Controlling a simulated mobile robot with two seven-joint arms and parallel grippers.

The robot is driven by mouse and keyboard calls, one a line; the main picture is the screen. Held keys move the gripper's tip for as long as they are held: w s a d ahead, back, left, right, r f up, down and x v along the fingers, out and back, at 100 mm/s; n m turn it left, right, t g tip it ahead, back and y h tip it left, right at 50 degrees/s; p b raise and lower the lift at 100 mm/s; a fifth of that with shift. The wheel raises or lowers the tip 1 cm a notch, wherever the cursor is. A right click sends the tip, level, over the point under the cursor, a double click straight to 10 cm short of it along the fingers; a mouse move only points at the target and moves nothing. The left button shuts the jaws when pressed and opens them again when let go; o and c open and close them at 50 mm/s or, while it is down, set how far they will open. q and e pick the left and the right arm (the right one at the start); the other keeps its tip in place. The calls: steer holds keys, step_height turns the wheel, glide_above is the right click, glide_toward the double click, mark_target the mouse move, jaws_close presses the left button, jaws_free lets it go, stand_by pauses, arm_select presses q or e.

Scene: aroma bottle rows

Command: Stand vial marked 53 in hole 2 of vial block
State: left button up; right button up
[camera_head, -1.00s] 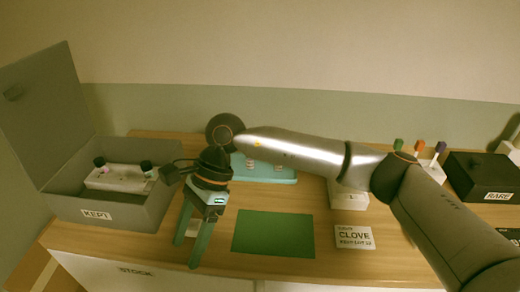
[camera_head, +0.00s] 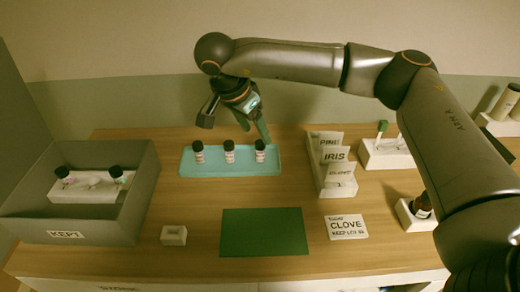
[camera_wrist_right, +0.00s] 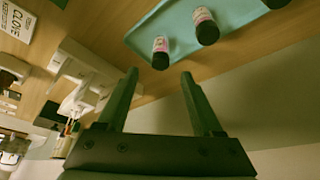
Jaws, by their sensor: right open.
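Three black-capped vials stand in a row on a teal tray (camera_head: 188,172): a left vial (camera_head: 198,152), a middle vial (camera_head: 229,152) and a right vial (camera_head: 260,152). Their numbers are too small to read, so I cannot tell which is 53. A white vial block (camera_head: 92,190) lies in the grey KEPT box, with a black-capped vial near each end; its hole numbers are unreadable. My right gripper (camera_head: 264,133) is open and empty behind the right vial. In the right wrist view, its fingers (camera_wrist_right: 158,78) point toward the nearest vial (camera_wrist_right: 160,53), apart from it. My left gripper is out of view.
The KEPT box (camera_head: 130,205) has high walls. A small white block (camera_head: 173,235), green mat (camera_head: 262,232) and CLOVE card (camera_head: 346,227) lie in front. A card holder (camera_head: 323,178) and white stand (camera_head: 385,154) are right of the tray.

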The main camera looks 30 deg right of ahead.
mark_target(260, 143)
steer(key=p+x, duration=0.1)
steer(key=x, duration=0.4)
steer(key=shift+f, duration=0.4)
jaws_close()
